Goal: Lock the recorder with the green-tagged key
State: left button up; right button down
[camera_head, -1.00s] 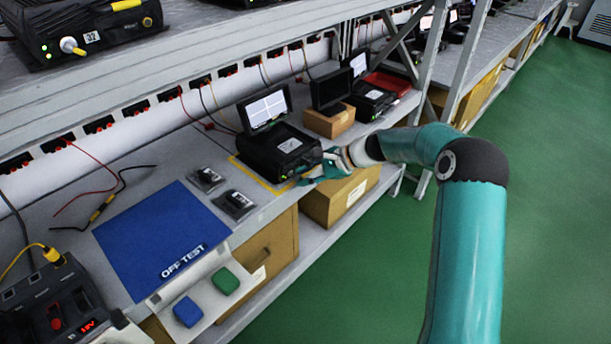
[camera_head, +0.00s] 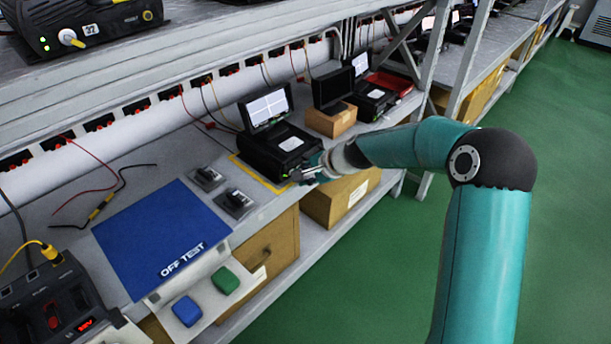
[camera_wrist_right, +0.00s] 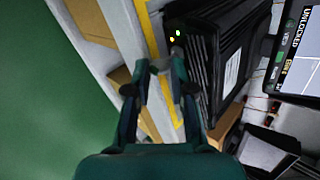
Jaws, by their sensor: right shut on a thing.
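The recorder (camera_head: 275,152) is a black box with a raised screen (camera_head: 266,106), standing inside a yellow outline on the bench. In the right wrist view the recorder (camera_wrist_right: 222,62) shows small lit lamps on its front, and its screen (camera_wrist_right: 293,50) reads UNLOCKED. My right gripper (camera_head: 304,174) is at the recorder's front face. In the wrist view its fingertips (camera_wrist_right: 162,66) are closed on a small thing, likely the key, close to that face. The key's shape and green tag cannot be made out, nor whether it is in the lock. My left gripper is out of view.
A blue OFF TEST mat (camera_head: 165,236) lies left of the recorder, with two small dark items on clear bases (camera_head: 236,203) between. A cardboard box (camera_head: 330,120) under a second screen stands to the right. Green floor is free in front.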

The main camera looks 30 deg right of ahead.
jog(key=shift+s+a+f+n+t+h, duration=0.1)
jog(key=shift+a+f+n+t+h, duration=0.2)
jog(key=shift+n+t+h, duration=0.8)
jog(key=shift+s+a+f+n+t+h, duration=0.1)
jog(key=shift+a+f+n+h, duration=0.4)
jog(key=shift+h, duration=1.35)
jog(key=shift+s+a+n+t+h, duration=0.15)
jog(key=shift+n+t+h, duration=0.45)
jog(key=shift+n+h, duration=0.7)
jog(key=shift+a, duration=0.1)
jog(key=c, duration=1.3)
grip_release()
jog(key=shift+o, duration=0.2)
jog(key=shift+w+r, duration=0.1)
jog(key=shift+r, duration=0.15)
